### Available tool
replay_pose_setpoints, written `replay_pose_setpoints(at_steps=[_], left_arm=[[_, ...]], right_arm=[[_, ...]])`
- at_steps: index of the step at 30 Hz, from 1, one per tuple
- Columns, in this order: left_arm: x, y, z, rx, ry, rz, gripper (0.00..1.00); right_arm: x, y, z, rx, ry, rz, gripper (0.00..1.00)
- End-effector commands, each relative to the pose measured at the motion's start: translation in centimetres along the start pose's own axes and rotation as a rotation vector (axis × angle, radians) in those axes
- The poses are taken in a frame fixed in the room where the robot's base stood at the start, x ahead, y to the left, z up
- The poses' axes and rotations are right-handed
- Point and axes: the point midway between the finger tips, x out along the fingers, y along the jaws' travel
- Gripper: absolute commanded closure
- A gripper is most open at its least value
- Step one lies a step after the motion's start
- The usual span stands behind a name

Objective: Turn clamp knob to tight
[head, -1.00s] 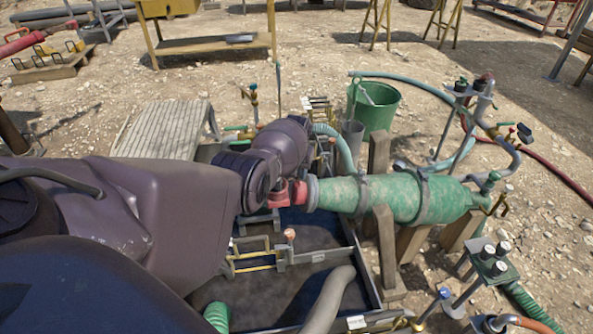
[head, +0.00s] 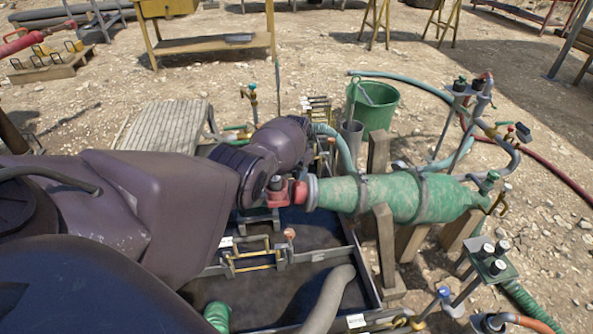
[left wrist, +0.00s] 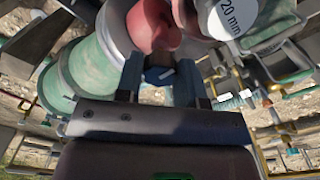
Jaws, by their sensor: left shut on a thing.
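The green tank-like cylinder (head: 420,198) lies on wooden cradles, with a red fitting (head: 299,194) at its left end. My left arm reaches across from the left, and its wrist hides most of the gripper in the head view. In the left wrist view my left gripper (left wrist: 160,72) has its two fingers on either side of a small dark knob (left wrist: 159,76) with a bluish face, and is shut on it. The red fitting also shows just above the knob (left wrist: 153,25). The knob's turn angle cannot be read. My right gripper is not in view.
A dark tray (head: 375,290) with a grey hose (head: 330,300) lies below the arm. A green bucket (head: 375,108) stands behind the cylinder. A slatted bench (head: 163,128) is behind the arm. Valves and hoses crowd the right side. A round "20 mm" label (left wrist: 240,14) is near the fingers.

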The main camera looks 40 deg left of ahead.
Motion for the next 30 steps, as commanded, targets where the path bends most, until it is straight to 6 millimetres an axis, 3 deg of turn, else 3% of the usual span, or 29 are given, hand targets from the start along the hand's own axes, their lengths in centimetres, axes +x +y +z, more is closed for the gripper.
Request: replay_pose_setpoints(at_steps=[6, 7, 11, 22, 30], left_arm=[[0.1, 0.0, 0.1, 0.001, -0.002, -0.001, 0.88], [0.1, 0.0, 0.1, 0.001, -0.002, -0.001, 0.6], [0.1, 0.0, 0.1, 0.0, -0.002, -0.001, 0.4], [-0.7, 0.0, -0.1, 0.0, 0.002, 0.0, 0.39], [-5.5, -0.1, -0.2, 0.0, 0.01, -0.002, 0.39]], right_arm=[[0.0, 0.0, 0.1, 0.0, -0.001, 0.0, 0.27], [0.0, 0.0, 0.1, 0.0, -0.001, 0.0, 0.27], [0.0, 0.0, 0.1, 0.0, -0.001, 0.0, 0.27], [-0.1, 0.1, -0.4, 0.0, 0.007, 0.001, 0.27], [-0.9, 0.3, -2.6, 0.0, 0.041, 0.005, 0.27]])
